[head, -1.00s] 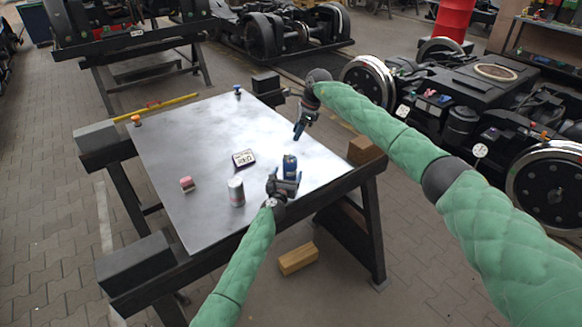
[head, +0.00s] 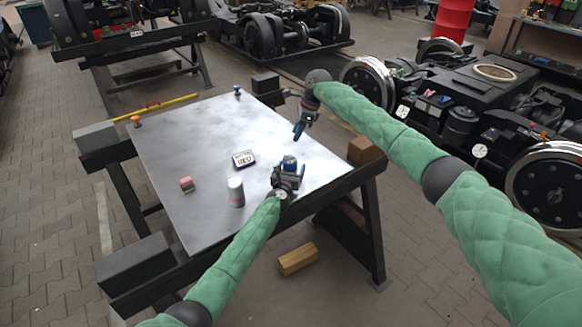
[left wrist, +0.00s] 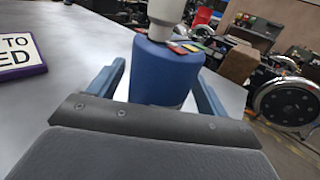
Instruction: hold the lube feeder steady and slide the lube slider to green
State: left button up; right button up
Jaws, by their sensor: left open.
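The lube feeder is a blue block with a grey-white round top, standing on the metal table. It shows in the head view (head: 290,161) and large in the left wrist view (left wrist: 163,75). Small red, yellow and green patches lie by its top edge; I cannot make out the lube slider. My left gripper (head: 287,172) is open, with one blue finger on each side of the feeder; contact is not clear. My right gripper (head: 299,130) hangs above the table's right part, apart from the feeder; its finger gap is too small to tell.
On the metal table (head: 190,130) are a lettered sign (head: 243,158), a grey can (head: 236,192), a pink block (head: 187,184) and a blue-topped item (head: 237,91). A yellow bar (head: 168,106) lies at the far left edge. A wooden block (head: 298,259) is on the floor.

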pick_arm(q)
jog(key=shift+w, duration=0.55)
jog(key=shift+c, duration=0.4)
